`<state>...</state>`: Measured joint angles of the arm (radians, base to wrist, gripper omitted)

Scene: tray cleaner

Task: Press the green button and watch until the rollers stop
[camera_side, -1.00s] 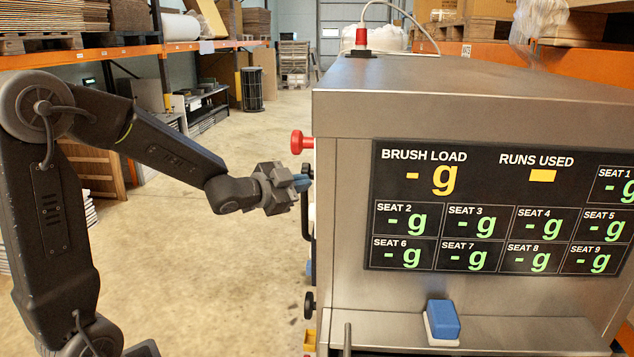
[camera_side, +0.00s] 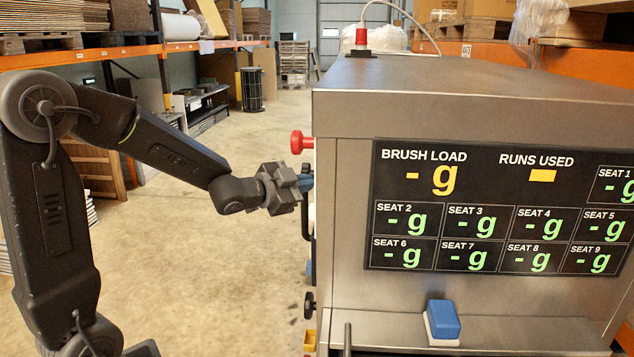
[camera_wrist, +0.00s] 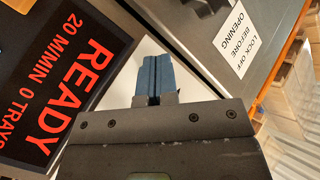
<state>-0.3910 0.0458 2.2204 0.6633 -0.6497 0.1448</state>
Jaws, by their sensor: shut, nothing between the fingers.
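The tray cleaner (camera_side: 470,95) is a steel cabinet filling the right of the side view. My gripper (camera_side: 306,181) is at its left edge, level with the display panel, its fingertips partly hidden behind the cabinet's edge. In the wrist view my gripper (camera_wrist: 154,78) shows two blue fingers shut together with nothing between them. They point at a pale surface beside a dark screen (camera_wrist: 65,75) reading READY, 20 M/MIN and 0 TRAYS in red. I see no green button in either view; whether the fingertips touch anything I cannot tell. The rollers are not visible.
A red mushroom knob (camera_side: 301,142) sticks out of the cabinet's left side, just above my gripper. The brush load panel (camera_side: 500,207) shows dashes. A blue block (camera_side: 442,319) sits on the front ledge. A LOCK OFF BEFORE OPENING label (camera_wrist: 241,40) is at upper right in the wrist view.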

